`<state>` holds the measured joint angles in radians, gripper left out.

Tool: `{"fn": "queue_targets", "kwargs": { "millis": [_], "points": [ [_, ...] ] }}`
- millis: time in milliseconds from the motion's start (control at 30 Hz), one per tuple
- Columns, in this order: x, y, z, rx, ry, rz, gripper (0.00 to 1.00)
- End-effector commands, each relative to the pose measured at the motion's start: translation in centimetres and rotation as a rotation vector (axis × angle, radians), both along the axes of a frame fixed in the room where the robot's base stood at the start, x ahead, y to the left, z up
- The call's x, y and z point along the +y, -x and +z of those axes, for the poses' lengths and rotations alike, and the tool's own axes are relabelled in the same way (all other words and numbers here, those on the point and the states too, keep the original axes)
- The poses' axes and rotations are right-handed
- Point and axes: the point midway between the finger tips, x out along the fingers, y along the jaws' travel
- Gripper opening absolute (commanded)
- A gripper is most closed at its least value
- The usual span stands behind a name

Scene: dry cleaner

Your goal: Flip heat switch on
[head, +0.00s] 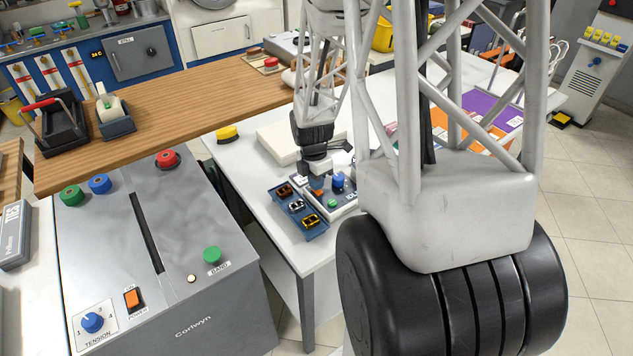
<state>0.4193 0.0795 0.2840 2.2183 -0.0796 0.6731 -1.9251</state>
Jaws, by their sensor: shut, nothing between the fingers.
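My gripper (317,180) points down over a small control box (347,208) on the white table, in the middle of the head view. Its jaws are shut and empty. The box carries a blue knob (338,181), a green button (333,203) and a small orange switch (318,192). The orange switch lies just below the fingertips and is partly hidden. I cannot tell whether they touch. No heat label is readable, and the switch's position cannot be made out.
A blue tray (316,231) with several small clips lies beside the box. The grey Corlwyn machine (190,295) at left has its own orange power switch (132,298). A white pad (280,139) and yellow brush (227,134) lie behind. My arm hides much of the table's right side.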

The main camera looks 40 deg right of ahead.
Motion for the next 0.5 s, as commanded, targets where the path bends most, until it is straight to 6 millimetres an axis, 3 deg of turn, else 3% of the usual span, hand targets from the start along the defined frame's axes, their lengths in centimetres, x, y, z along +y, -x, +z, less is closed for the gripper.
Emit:
{"fn": "queue_targets", "kwargs": {
  "millis": [267,500],
  "points": [
    [0.0,0.1,0.9,-0.002,0.001,0.0,0.0],
    [0.0,0.3,3.1,-0.002,0.001,0.0,0.0]
  ]
}}
